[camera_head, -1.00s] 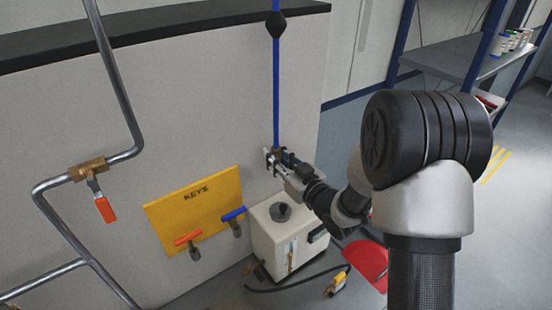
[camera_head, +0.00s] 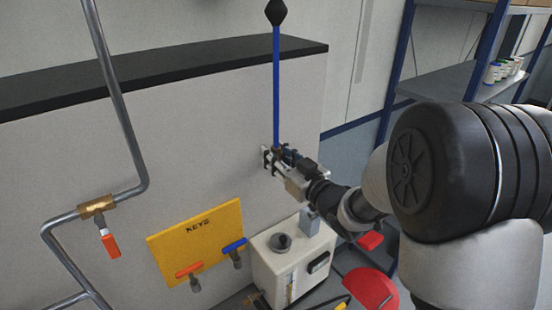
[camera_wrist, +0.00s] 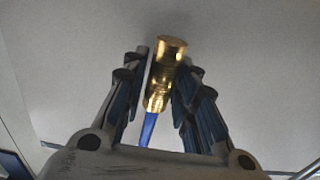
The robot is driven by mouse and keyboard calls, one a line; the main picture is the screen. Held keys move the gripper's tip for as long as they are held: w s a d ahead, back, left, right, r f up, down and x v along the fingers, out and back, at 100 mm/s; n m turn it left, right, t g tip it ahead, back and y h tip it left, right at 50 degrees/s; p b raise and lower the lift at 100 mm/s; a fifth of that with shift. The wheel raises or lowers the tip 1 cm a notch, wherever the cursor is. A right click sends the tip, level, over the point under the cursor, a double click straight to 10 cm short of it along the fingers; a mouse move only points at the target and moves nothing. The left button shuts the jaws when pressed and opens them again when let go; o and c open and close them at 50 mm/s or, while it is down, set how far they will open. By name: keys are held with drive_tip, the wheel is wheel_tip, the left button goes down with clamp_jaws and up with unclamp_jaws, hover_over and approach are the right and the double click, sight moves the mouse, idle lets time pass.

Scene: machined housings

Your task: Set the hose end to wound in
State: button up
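The blue hose (camera_head: 276,85) runs straight down from above, with a black ball-like stop (camera_head: 276,12) on it near the top edge of the head view. Its upper end is out of view. My gripper (camera_head: 272,158) is at the hose's lower end, beside the pale wall. In the wrist view, the brass hose end (camera_wrist: 165,75) sits between my two fingers (camera_wrist: 163,95), which appear closed on its sides. The blue hose also shows below the brass (camera_wrist: 148,128).
A yellow KEYS board (camera_head: 200,240) with red and blue handled valves is below left. A white box (camera_head: 293,262) stands below my gripper. A pipe with a brass valve (camera_head: 97,207) is at left. A red stool-like seat (camera_head: 370,290) and shelving (camera_head: 455,80) are at right.

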drive_tip(key=shift+o, duration=1.2)
drive_tip(key=shift+f, duration=0.2)
drive_tip(key=shift+s, duration=0.1)
drive_tip(key=shift+s+d, duration=0.25)
drive_tip(key=v, duration=1.1)
